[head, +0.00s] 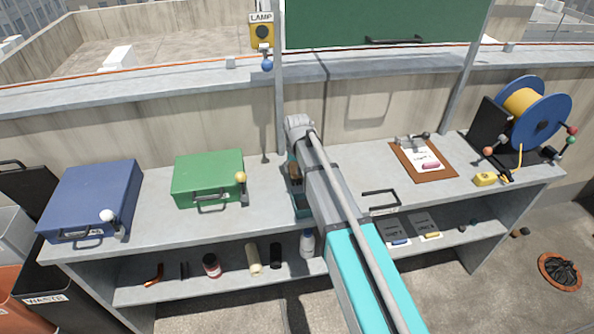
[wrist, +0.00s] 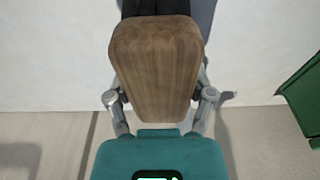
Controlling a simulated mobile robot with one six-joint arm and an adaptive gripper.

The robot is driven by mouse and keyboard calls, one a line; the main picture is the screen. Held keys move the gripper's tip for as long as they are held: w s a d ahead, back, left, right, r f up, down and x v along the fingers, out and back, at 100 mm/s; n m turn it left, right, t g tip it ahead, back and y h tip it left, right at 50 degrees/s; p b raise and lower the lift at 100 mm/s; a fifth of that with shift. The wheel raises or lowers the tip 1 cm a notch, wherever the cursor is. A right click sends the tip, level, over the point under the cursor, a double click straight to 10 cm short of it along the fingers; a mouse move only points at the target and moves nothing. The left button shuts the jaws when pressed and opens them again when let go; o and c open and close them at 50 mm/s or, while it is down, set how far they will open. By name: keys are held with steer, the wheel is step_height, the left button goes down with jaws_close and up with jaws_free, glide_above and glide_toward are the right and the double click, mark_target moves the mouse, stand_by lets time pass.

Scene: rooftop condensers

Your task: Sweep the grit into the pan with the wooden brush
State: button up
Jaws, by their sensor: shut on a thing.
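My gripper (wrist: 158,97) is shut on the wooden brush (wrist: 155,60), one finger on each side of its brown block. Dark bristles show beyond the block at the top edge of the wrist view. In the head view my gripper (head: 301,192) is over the middle of the grey bench, right of the green case, with a small part of the brush (head: 295,172) showing beside my arm. My arm covers much of the bench there. I cannot make out the grit or the pan in either view.
A green case (head: 208,172) and a blue case (head: 92,197) stand on the left of the bench. A clipboard (head: 442,174) and a blue cable reel (head: 546,103) are on the right. A dark handle (head: 380,193) is near the front edge. A lamp box (head: 262,32) hangs above.

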steer(key=shift+w+a, duration=0.2)
steer(key=shift+w, duration=0.6)
steer(key=shift+r, duration=0.2)
step_height(320, 180, up, 6)
steer(key=p, duration=0.6)
steer(key=shift+f, duration=0.1)
steer(key=shift+r+p, duration=1.5)
steer(key=shift+p, duration=0.05)
steer(key=shift+s, duration=0.1)
